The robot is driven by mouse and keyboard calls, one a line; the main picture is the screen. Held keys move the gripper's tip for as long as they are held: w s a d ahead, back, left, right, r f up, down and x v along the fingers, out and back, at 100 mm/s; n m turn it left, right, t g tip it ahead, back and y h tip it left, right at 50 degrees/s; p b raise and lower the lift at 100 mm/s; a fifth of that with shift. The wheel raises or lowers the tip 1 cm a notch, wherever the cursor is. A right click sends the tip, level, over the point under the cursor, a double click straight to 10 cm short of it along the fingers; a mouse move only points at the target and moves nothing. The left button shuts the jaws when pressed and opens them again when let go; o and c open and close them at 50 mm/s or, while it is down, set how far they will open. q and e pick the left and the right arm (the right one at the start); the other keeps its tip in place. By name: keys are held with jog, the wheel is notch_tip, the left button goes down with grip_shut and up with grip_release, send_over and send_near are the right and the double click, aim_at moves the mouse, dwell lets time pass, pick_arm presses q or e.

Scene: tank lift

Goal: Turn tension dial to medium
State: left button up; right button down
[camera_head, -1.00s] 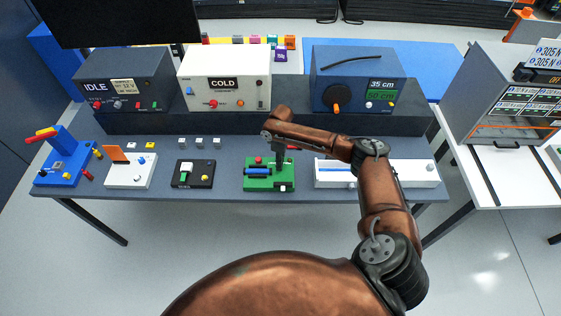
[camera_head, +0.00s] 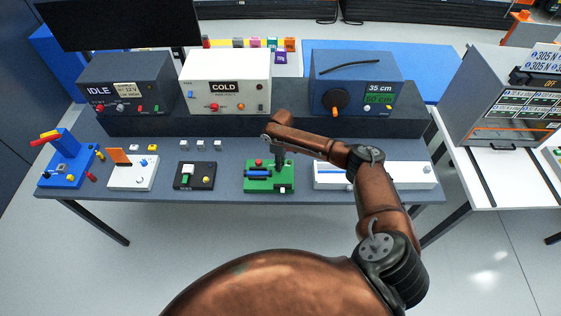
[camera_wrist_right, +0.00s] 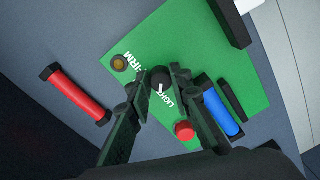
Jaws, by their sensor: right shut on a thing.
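The green board (camera_head: 262,187) lies on the workbench and also fills the middle of the right wrist view (camera_wrist_right: 205,45). On it is a small black dial (camera_wrist_right: 160,77) with a white pointer mark, which points roughly at the word LIGHT. The word FIRM is printed on the other side. My right gripper (camera_head: 280,163) reaches down onto the board; in the wrist view its two fingers (camera_wrist_right: 157,84) are shut on the dial from both sides. In the head view the gripper hides the dial. No MEDIUM label is readable. My left gripper is not in view.
The board also bears a blue cylinder (camera_wrist_right: 220,110), a red button (camera_wrist_right: 184,131) and a brass knob (camera_wrist_right: 119,63). A red cylinder (camera_wrist_right: 75,95) lies beside it. A black switch box (camera_head: 194,177) and a white slider unit (camera_head: 405,175) flank the board.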

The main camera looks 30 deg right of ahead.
jog(key=m+p, duration=0.5)
jog(key=shift+s+a+r, duration=0.1)
jog(key=shift+r, duration=0.1)
jog(key=shift+f+m+p, duration=0.15)
jog(key=shift+m+p, duration=1.65)
jog(key=shift+m, duration=0.5)
jog(key=c, duration=1.7)
grip_release()
jog(key=shift+c, duration=0.2)
notch_tip(320, 180, up, 12)
jog(key=shift+d, duration=0.3)
